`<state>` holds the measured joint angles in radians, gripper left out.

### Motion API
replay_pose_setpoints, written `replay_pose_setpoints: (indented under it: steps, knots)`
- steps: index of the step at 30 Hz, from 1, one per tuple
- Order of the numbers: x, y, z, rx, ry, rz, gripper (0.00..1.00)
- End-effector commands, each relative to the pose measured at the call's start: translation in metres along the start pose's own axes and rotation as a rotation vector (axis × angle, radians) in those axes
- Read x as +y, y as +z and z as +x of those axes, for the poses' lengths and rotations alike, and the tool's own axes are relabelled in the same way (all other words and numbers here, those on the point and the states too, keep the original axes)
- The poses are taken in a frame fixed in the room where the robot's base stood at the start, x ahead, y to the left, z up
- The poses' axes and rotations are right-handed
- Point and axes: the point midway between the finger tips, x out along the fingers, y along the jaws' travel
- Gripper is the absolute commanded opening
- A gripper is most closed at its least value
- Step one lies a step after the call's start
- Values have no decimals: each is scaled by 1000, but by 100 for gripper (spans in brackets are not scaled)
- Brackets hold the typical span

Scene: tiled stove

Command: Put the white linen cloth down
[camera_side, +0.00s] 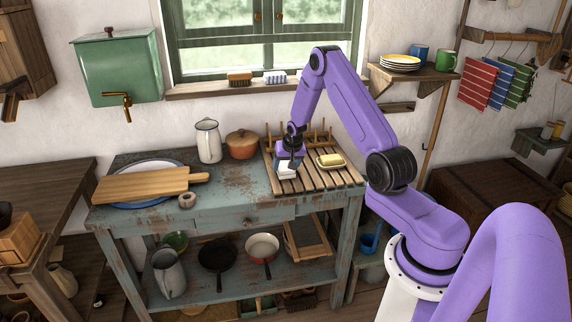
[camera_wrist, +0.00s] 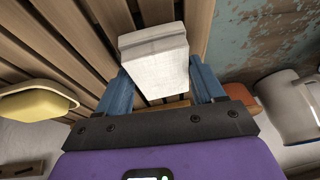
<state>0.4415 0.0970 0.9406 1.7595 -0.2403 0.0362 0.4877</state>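The white linen cloth (camera_side: 286,172) is a small folded block. In the wrist view the cloth (camera_wrist: 156,58) sits between the two blue fingers of my gripper (camera_wrist: 160,82), with a finger against each side. In the side view my gripper (camera_side: 289,160) points down over the left part of the slatted wooden rack (camera_side: 318,179), with the cloth at its tip. The cloth is at or just above the slats; I cannot tell whether it touches them. The fingers partly hide its sides.
A yellow butter dish (camera_side: 331,161) stands on the rack to the right. A brown pot (camera_side: 242,145) and a white jug (camera_side: 208,141) stand behind left. A cutting board (camera_side: 150,185) lies on a plate at left. Bare blue worktop (camera_side: 235,188) lies left of the rack.

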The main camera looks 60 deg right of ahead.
Motion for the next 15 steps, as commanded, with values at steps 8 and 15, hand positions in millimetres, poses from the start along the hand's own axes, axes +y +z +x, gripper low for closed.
replay_pose_setpoints:
  steps: [8,15]
  knots:
    - [0,0,0,0,0,-1,93]
    - [-1,-2,-7,1,-1,-1,93]
